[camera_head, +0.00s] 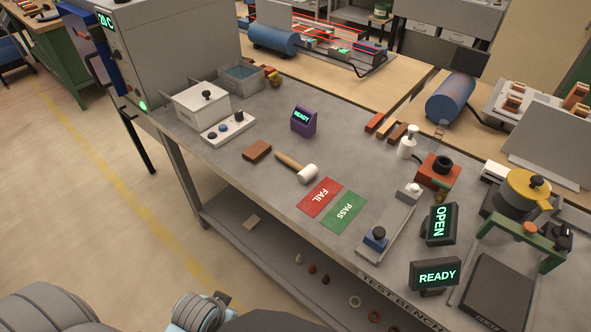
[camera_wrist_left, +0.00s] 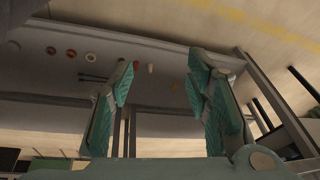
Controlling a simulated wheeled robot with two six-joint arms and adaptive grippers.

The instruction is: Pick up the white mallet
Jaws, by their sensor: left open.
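The white mallet (camera_head: 307,174) lies on its side on the grey bench in the head view. Its white head is toward the right and its wooden handle (camera_head: 289,161) runs up and to the left. It lies between a brown brick and a red FAIL card. My left gripper (camera_wrist_left: 160,78) is open and empty in the left wrist view, its two green-padded fingers wide apart. The mallet is not visible in that view, and the gripper is well apart from it. My right gripper is not in view.
The brown brick (camera_head: 257,151), FAIL card (camera_head: 319,197), PASS card (camera_head: 343,212) and purple READY display (camera_head: 304,121) surround the mallet. A white lidded box (camera_head: 202,107) stands at the back left. A lower shelf (camera_head: 262,236) under the bench holds small items.

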